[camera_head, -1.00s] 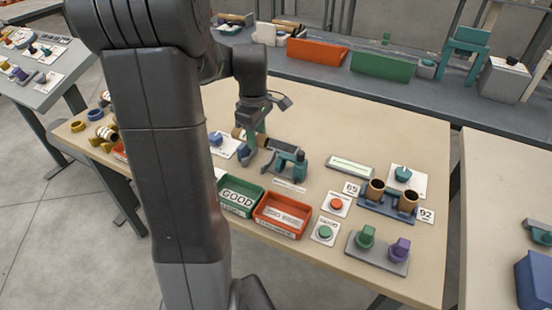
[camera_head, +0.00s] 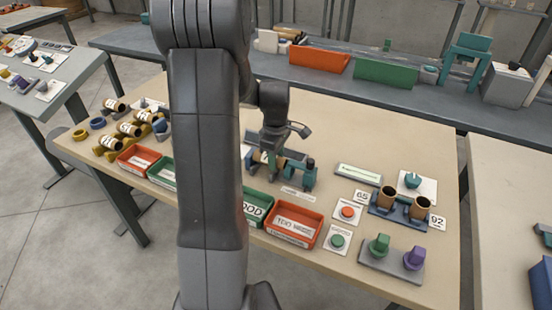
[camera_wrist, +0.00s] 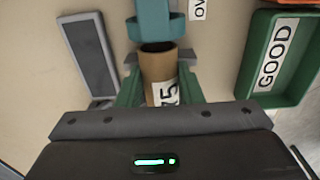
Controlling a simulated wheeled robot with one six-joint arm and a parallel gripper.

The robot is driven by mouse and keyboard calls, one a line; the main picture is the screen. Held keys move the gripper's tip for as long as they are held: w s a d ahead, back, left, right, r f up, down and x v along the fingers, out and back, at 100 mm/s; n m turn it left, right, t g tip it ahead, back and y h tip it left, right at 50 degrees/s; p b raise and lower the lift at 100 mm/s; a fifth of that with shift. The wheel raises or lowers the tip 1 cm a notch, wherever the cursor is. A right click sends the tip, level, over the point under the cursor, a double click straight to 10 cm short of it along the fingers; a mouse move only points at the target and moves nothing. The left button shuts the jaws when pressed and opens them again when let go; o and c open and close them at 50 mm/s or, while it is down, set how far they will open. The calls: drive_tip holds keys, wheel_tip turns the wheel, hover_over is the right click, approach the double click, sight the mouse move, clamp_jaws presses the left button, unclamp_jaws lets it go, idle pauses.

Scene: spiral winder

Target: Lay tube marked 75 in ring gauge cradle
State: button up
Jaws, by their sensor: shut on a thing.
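In the wrist view, a brown cardboard tube (camera_wrist: 158,68) with a white label reading 75 lies between the green fingers of my gripper (camera_wrist: 160,82), which is shut on it. The tube's far end, with a dark opening, is close to a teal ring-shaped part (camera_wrist: 153,25); I cannot tell whether they touch. In the head view, my gripper (camera_head: 268,158) is low over the left part of the teal and grey gauge fixture (camera_head: 308,174). My arm and gripper hide much of the cradle and the tube there.
Beside the fixture are a green GOOD tray (camera_head: 258,208) and a red tray (camera_head: 294,226). Further right are buttons (camera_head: 347,213), a blue holder (camera_head: 400,209) with two brown tubes, and a grey block (camera_head: 392,262) with green and purple knobs. Labelled tubes (camera_head: 128,130) lie at left.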

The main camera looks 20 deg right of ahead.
drive_tip(key=shift+f+b, duration=0.3)
drive_tip(key=shift+f, duration=0.25)
drive_tip(key=shift+s+a+f, duration=0.15)
drive_tip(key=shift+s+f, duration=0.05)
drive_tip(key=shift+f, duration=0.05)
drive_tip(key=o, duration=0.9)
drive_tip(key=shift+f, duration=0.15)
drive_tip(key=shift+r, duration=0.5)
drive_tip(key=shift+o, duration=0.2)
wheel_tip(320, 180, up, 13)
drive_tip(key=shift+w+f+p, duration=0.15)
drive_tip(key=shift+f+p, duration=0.05)
drive_tip(key=shift+p, duration=0.25)
drive_tip(key=shift+f, duration=0.15)
wheel_tip(320, 180, down, 12)
drive_tip(key=shift+w+b, duration=0.1)
drive_tip(key=shift+b, duration=0.25)
